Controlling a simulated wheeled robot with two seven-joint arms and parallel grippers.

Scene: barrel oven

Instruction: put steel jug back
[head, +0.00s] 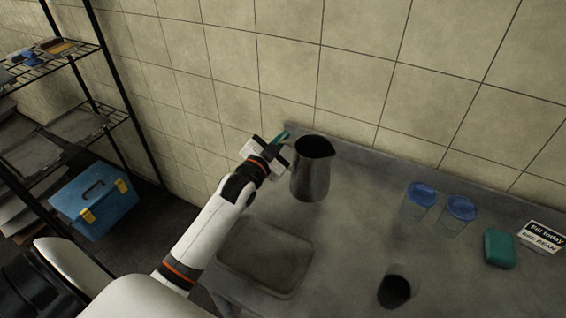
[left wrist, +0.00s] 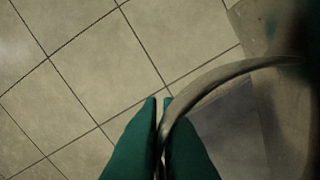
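The steel jug (head: 311,178) is upright at the back left of the steel counter, near the tiled wall; I cannot tell whether its base touches the counter. My left gripper (head: 283,137) is at the jug's left side, by its handle. In the left wrist view, the teal fingers (left wrist: 161,112) are almost together, with the curved metal handle (left wrist: 215,78) running down between them. They look shut on it. The jug's body is mostly out of that view or blurred at the right edge. My right gripper is not in view.
A shallow tray (head: 264,258) lies at the counter's front left. Two blue-lidded containers (head: 418,207) (head: 456,217), a green block (head: 499,249), a small sign (head: 541,237) and a dark round vessel (head: 394,290) are to the right. A wire shelf (head: 75,75) and blue toolbox (head: 95,203) are left.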

